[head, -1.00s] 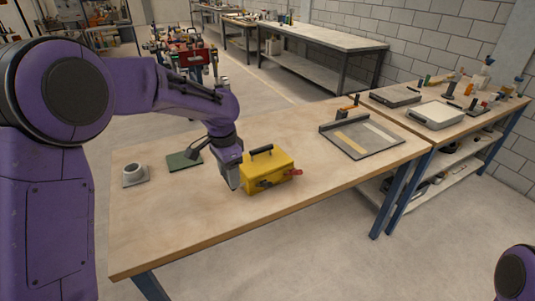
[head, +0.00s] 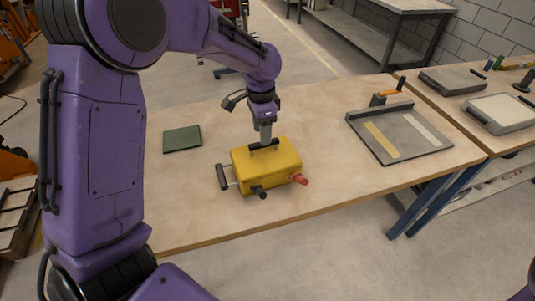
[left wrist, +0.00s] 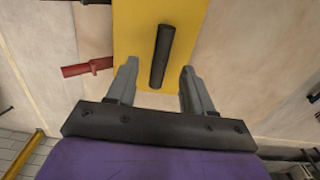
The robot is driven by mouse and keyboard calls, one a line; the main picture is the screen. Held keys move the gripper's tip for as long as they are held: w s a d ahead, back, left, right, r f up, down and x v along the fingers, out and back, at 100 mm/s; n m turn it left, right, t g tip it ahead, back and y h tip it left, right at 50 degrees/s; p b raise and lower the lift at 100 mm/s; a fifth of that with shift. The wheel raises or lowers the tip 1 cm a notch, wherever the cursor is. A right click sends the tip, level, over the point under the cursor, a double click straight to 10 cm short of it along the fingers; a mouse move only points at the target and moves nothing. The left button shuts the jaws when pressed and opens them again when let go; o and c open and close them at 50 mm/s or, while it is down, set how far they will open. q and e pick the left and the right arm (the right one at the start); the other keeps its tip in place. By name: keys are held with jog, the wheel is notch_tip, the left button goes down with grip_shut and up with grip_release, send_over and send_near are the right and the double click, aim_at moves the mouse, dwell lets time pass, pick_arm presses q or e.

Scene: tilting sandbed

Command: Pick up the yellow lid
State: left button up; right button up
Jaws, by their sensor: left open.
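The yellow lid (head: 280,156) tops a box on the wooden table, with a black bar handle (head: 264,146) on it. In the left wrist view the lid (left wrist: 134,40) shows as a yellow panel with the black handle (left wrist: 162,55) down its middle. My left gripper (head: 265,141) is over the lid at the handle, pointing down. In the left wrist view its two fingers (left wrist: 158,78) are open, one on each side of the handle, with gaps to it. Whether the fingertips touch the lid I cannot tell. My right gripper is not in view.
A red-ended knob (head: 300,180) and black knobs stick out of the box's sides. A green pad (head: 182,139) lies left of it on the table. A grey tray (head: 373,147) with yellow and white strips lies to the right. Bare tabletop surrounds the box.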

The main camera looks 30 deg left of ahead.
aim_at(265, 153)
pick_arm(q)
jog(key=f, duration=0.4)
jog(key=w+f+p, duration=0.1)
jog(key=f, duration=0.1)
jog(key=shift+d+f, duration=0.1)
jog(key=shift+s+r, duration=0.2)
jog(key=shift+s, duration=0.1)
jog(key=shift+c, duration=0.4)
grip_shut()
jog(key=shift+r, duration=0.1)
